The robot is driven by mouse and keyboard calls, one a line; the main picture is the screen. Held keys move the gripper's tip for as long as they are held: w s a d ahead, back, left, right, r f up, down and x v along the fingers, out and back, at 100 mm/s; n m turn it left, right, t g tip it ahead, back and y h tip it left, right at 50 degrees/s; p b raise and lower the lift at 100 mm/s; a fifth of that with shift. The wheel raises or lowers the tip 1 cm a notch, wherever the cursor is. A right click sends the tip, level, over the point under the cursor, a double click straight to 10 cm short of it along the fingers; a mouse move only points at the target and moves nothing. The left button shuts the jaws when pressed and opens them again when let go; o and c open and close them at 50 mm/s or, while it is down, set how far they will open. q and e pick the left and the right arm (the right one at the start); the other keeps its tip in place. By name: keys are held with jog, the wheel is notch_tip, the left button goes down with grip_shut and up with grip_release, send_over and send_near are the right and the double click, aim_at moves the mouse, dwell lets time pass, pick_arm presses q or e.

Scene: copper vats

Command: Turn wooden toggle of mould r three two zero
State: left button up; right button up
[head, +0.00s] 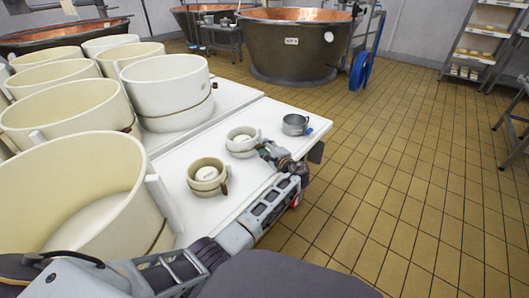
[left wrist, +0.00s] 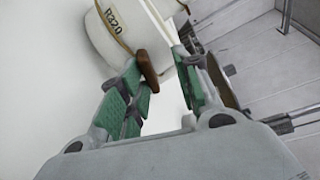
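The small cream mould marked R320 (left wrist: 122,28) is at the top of the left wrist view. In the head view the small mould by my left gripper (head: 243,138) stands on the white table. Its brown wooden toggle (left wrist: 147,70) is on the mould's side, in front of the left-hand finger and seemingly close to it; contact is unclear. My left gripper (head: 267,149) reaches in beside the mould. Its green-padded fingers (left wrist: 165,68) are apart, with the toggle at the left side of the gap. My right gripper is not in view.
Another small mould (head: 207,176) stands nearer on the table, and a metal cup (head: 296,124) stands farther right. Large cream moulds (head: 75,188) crowd the left. A copper vat (head: 290,45) stands behind. Tiled floor (head: 410,150) to the right is mostly clear.

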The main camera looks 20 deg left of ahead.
pick_arm(q)
notch_tip(320, 180, up, 7)
dwell(0.4)
jog(key=shift+r, duration=0.1)
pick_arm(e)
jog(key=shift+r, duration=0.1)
